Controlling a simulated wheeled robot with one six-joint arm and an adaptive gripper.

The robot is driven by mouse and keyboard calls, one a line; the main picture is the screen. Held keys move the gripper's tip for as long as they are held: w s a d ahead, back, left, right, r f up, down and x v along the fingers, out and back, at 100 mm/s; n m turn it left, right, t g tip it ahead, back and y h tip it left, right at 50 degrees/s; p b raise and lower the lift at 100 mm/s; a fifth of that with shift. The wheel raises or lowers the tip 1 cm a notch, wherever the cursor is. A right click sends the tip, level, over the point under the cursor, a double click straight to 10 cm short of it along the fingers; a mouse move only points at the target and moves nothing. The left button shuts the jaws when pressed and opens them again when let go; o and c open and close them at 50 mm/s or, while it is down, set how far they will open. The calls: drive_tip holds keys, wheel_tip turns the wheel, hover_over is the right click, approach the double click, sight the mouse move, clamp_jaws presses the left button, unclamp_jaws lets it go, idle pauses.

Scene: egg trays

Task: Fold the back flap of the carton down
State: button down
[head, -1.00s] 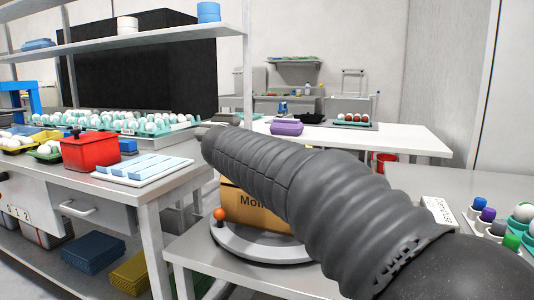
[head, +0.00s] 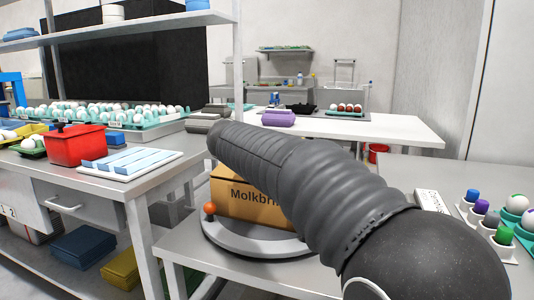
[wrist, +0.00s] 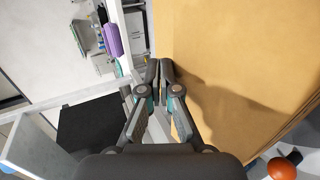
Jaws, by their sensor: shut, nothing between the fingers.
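The carton (head: 236,207), a tan cardboard box with dark lettering on its front, stands on a round grey turntable (head: 225,236). My dark arm crosses in front of it and hides its top and right part in the head view. In the wrist view a broad tan cardboard face of the carton (wrist: 235,60) fills the right side, with a shadow on it. My gripper (wrist: 160,72) is shut and empty, its fingertips at the left edge of that cardboard. I cannot tell whether they touch it. The back flap cannot be told apart from the rest.
An orange ball knob (head: 210,208) stands on the turntable's left rim. Capped vials (head: 490,220) stand at the right. A white table (head: 370,128) is behind.

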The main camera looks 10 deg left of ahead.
drive_tip(key=shift+w+f+b, duration=0.3)
drive_tip(key=shift+f+b, duration=0.2)
drive_tip(key=shift+f, duration=0.35)
drive_tip(key=shift+f, duration=0.15)
drive_tip(key=shift+s+a+f+b, duration=0.15)
drive_tip(key=shift+s+f+b, duration=0.1)
drive_tip(key=shift+s+b, duration=0.45)
wheel_tip(320, 180, up, 14)
drive_tip(key=p, duration=0.5)
